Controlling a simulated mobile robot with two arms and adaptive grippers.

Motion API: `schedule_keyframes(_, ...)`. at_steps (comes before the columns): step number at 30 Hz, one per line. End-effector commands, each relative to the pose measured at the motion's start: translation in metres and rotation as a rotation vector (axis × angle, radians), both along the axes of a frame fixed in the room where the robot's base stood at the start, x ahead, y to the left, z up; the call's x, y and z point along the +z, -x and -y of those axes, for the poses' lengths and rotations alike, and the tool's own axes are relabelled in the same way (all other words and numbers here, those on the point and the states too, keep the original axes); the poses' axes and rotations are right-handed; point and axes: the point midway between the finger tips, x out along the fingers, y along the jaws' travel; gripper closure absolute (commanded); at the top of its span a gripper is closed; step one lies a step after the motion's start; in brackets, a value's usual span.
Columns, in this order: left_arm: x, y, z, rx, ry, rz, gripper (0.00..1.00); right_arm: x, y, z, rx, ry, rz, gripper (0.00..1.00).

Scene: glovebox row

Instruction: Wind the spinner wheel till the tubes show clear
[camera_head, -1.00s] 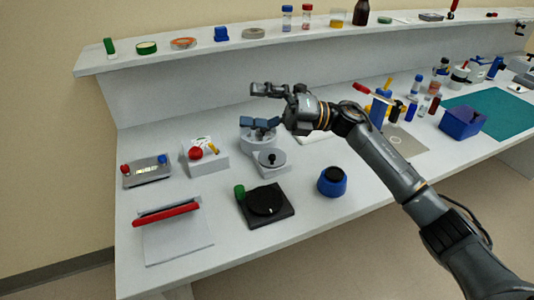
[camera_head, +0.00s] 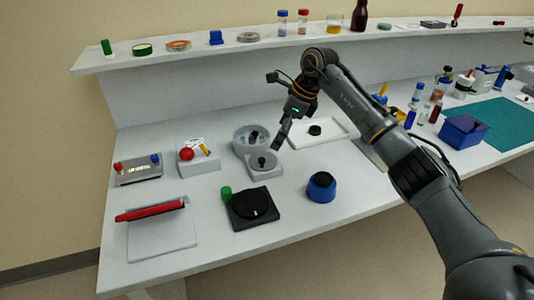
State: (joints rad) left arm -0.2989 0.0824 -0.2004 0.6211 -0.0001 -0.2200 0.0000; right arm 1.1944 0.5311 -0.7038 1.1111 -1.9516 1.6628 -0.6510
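I cannot tell for sure which is the spinner. No tubes can be made out in them. My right gripper (camera_head: 277,146) points down just above and right of the disc, apart from the turntable. Its fingers are seen edge-on. My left gripper is out of view.
A blue jar with black lid (camera_head: 321,187) stands right of the turntable. A white tray (camera_head: 336,132), vials and a blue box (camera_head: 463,131) are at right.

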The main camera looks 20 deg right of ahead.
Motion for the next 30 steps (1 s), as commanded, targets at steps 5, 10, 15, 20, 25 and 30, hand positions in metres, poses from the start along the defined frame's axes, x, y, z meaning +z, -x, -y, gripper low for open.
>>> schedule_keyframes(5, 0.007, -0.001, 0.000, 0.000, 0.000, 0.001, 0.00, -0.036, -0.007, -0.014, 0.001, -0.003, -0.004, 0.00)
schedule_keyframes(10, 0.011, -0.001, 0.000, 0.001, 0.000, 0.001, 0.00, -0.063, -0.013, -0.023, 0.001, -0.003, -0.003, 0.00)
schedule_keyframes(15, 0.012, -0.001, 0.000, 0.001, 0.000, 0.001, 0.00, -0.077, -0.017, -0.028, 0.001, -0.003, -0.001, 0.00)
schedule_keyframes(20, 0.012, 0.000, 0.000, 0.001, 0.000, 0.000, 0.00, -0.081, -0.018, -0.029, -0.001, -0.003, 0.001, 0.00)
schedule_keyframes(25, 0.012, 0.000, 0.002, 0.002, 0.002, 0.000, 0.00, -0.081, -0.018, -0.029, 0.000, -0.003, 0.002, 0.00)
schedule_keyframes(30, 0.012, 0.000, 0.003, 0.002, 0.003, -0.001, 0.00, -0.081, -0.018, -0.029, 0.000, -0.003, 0.001, 0.31)
